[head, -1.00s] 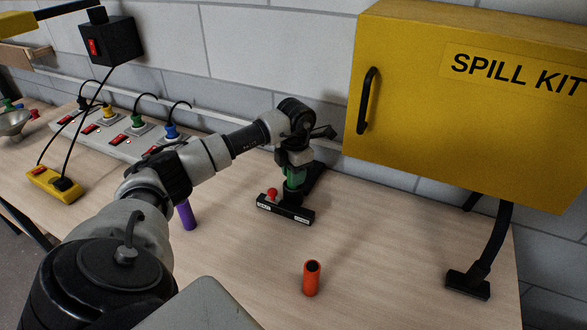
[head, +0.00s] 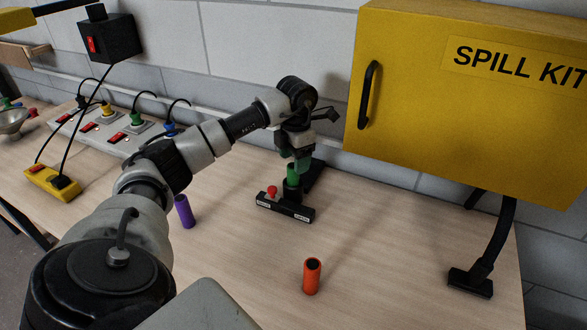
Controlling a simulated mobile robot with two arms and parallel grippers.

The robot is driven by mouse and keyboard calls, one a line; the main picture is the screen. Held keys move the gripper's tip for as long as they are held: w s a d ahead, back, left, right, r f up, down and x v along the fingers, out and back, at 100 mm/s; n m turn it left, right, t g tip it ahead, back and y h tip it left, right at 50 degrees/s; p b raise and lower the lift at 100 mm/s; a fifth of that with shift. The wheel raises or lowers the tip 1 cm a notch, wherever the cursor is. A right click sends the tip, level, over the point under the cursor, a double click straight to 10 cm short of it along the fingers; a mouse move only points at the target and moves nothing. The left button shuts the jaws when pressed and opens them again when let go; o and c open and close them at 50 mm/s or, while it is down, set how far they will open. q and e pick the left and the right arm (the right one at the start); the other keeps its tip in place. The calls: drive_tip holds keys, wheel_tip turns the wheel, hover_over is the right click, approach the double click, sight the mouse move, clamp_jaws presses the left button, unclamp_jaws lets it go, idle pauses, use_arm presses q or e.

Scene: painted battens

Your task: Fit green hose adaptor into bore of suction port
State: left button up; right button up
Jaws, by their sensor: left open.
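The green hose adaptor (head: 292,174) stands upright in the black suction port (head: 291,195), its lower end inside the port's collar and its upper part showing above. How deep it sits I cannot tell. The port rises behind a black bar with white labels and a red knob (head: 272,191). My left gripper (head: 303,160) is open just above the green adaptor, slightly up and right of it, and looks clear of it. My right gripper is not in view.
An orange tube (head: 312,276) stands at the front of the bench and a purple tube (head: 184,212) stands left, beside my arm. A yellow spill kit cabinet (head: 455,110) hangs at right above a black nozzle (head: 470,283). Bench between is clear.

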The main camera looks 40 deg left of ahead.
use_arm(q)
wheel_tip(320, 180, up, 6)
drive_tip(key=shift+r+b, duration=0.1)
drive_tip(key=shift+b, duration=0.25)
drive_tip(key=shift+w, duration=0.1)
